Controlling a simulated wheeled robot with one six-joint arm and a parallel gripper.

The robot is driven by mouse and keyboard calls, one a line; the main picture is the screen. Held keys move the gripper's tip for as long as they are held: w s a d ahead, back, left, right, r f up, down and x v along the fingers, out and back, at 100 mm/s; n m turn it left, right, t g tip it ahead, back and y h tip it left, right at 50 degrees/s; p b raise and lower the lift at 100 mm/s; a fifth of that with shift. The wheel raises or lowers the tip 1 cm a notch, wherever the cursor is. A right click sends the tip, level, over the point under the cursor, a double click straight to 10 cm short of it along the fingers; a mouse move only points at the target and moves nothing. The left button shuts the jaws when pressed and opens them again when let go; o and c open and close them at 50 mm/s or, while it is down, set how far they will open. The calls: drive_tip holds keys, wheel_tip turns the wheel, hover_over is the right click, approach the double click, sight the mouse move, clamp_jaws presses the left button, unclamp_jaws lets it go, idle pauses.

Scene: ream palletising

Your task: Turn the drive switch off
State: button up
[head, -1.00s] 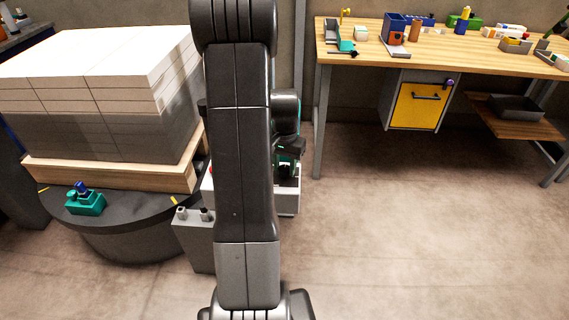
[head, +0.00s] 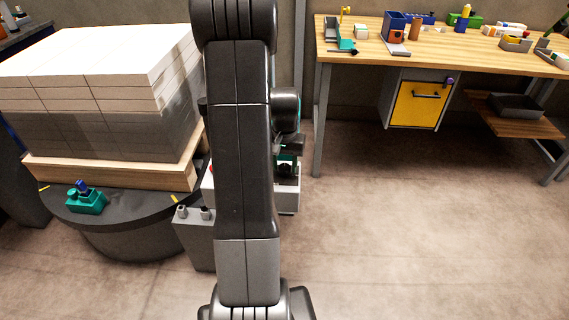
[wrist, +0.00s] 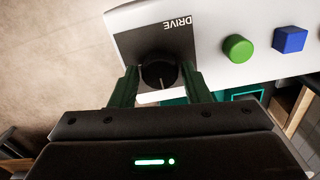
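The drive switch is a round black knob (wrist: 158,72) on a white panel (wrist: 215,25) marked DRIVE, seen in the wrist view. A thin pale line shows at its lower side; the switch position is hard to read. In the head view my gripper (head: 288,148) is just above the white control box (head: 288,201), partly hidden behind my arm.
A green round button (wrist: 238,48) and a blue square button (wrist: 290,40) sit beside the knob. At left, a stack of paper reams (head: 95,95) stands on a pallet (head: 110,174) on a dark turntable (head: 140,215). A workbench (head: 440,45) is at right; the floor before it is clear.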

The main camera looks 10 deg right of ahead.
sight(285, 167)
drive_tip(key=shift+o, duration=1.1)
wheel_tip(285, 167, up, 14)
drive_tip(key=p, duration=0.2)
drive_tip(key=shift+f, duration=0.1)
wheel_tip(285, 167, down, 14)
drive_tip(key=shift+r+b, duration=0.1)
drive_tip(key=shift+b, duration=0.9)
